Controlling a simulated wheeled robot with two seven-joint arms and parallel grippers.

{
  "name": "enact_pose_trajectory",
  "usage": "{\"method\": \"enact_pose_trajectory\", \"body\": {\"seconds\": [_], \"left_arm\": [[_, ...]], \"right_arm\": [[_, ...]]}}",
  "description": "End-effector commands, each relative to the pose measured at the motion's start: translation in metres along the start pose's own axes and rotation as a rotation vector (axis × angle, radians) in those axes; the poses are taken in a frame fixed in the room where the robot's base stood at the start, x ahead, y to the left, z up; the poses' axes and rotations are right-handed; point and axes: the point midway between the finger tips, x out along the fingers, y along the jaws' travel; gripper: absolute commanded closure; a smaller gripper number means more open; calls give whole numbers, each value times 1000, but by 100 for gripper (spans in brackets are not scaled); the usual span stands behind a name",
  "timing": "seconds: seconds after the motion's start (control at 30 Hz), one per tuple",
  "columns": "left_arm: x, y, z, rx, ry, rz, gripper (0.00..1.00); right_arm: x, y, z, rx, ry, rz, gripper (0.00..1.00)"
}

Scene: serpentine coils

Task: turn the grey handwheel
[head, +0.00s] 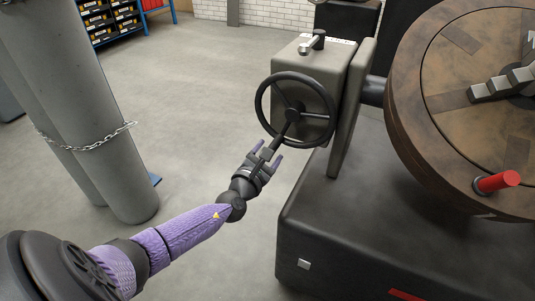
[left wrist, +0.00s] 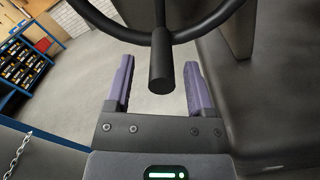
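The handwheel (head: 292,113) is a dark grey spoked ring on the side of a grey machine box. In the left wrist view its rim (left wrist: 108,24) crosses the top. A short dark round handle (left wrist: 161,62) sticks out from the rim toward my gripper. My left gripper (head: 267,153) is at the lower left of the wheel. In the left wrist view its two purple fingers (left wrist: 159,72) are spread, with the handle's end between them and visible gaps on both sides. Contact is not visible. My right gripper is in neither view.
The grey machine box (head: 317,70) has a small lever (head: 313,43) on top. A large brown disc (head: 425,130) with a red handle (head: 497,182) is at the right. A dark machine base (head: 350,230) lies below. Chained grey cylinders (head: 95,110) stand left. Floor between is clear.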

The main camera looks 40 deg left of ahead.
Motion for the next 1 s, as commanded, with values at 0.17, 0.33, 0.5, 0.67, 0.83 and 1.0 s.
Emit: {"method": "enact_pose_trajectory", "body": {"seconds": [0.17, 0.33, 0.5, 0.67, 0.83, 1.0], "left_arm": [[-2, 0, 0, 0, 1, -2, 31], [-30, 2, 3, 1, 1, -4, 31], [-71, 2, 3, 0, 2, -4, 31], [-95, 0, 1, 1, 1, -2, 31], [-100, 0, 0, 0, 0, -1, 31], [-99, -1, 0, -3, 0, -2, 31]], "right_arm": [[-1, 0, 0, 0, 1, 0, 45], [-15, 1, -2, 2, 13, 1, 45], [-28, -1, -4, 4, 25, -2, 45], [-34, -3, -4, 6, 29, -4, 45], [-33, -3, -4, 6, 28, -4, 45], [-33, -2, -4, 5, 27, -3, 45]]}}
